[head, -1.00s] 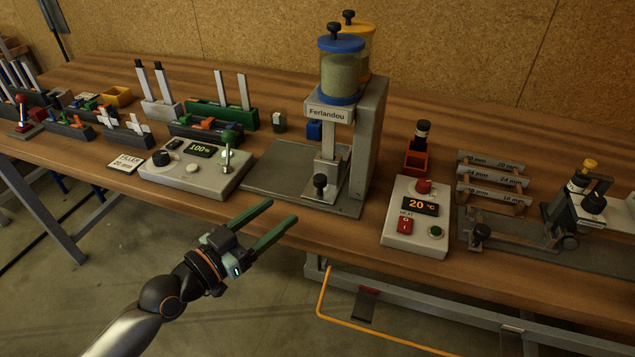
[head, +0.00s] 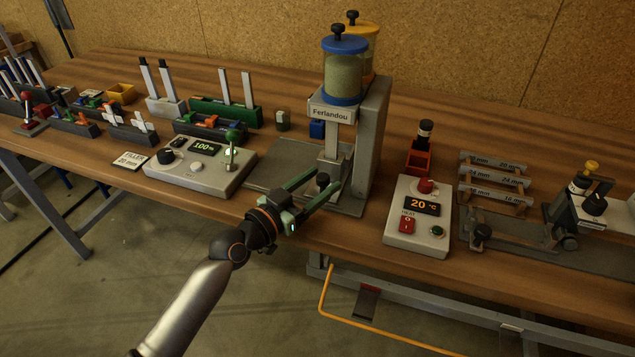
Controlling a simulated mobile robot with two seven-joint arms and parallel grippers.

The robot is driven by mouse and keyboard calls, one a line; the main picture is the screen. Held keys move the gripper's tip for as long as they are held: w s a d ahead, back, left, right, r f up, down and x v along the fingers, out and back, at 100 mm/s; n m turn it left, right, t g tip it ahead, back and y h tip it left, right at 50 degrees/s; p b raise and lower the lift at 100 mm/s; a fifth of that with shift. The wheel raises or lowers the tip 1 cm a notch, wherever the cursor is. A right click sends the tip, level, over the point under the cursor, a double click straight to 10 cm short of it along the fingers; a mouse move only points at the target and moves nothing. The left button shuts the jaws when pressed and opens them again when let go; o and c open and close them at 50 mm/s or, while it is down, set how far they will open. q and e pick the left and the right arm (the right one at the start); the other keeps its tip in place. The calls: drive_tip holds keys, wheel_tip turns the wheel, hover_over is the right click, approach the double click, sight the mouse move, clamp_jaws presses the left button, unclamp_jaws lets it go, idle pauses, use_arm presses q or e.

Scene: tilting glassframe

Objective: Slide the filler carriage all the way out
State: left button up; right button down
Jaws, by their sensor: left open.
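The filler is a grey stand labelled "Ferlandou" (head: 331,113) with a blue-lidded jar (head: 344,75) on top. Its carriage (head: 334,168) sits low in the stand, under the label, with a black knob (head: 323,180) at its front. My left gripper (head: 327,178) is open, with its green fingers reaching toward the stand on either side of the knob. I cannot tell whether they touch it. The fingers and gripper hide part of the carriage's front and the base plate. My right gripper is not in view.
A control box (head: 200,165) reading 100% with a green-knobbed lever stands left of the filler. A 20 °C heater box (head: 419,220) stands to the right.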

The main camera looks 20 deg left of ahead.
use_arm(q)
clamp_jaws()
idle(0.4)
idle(0.9)
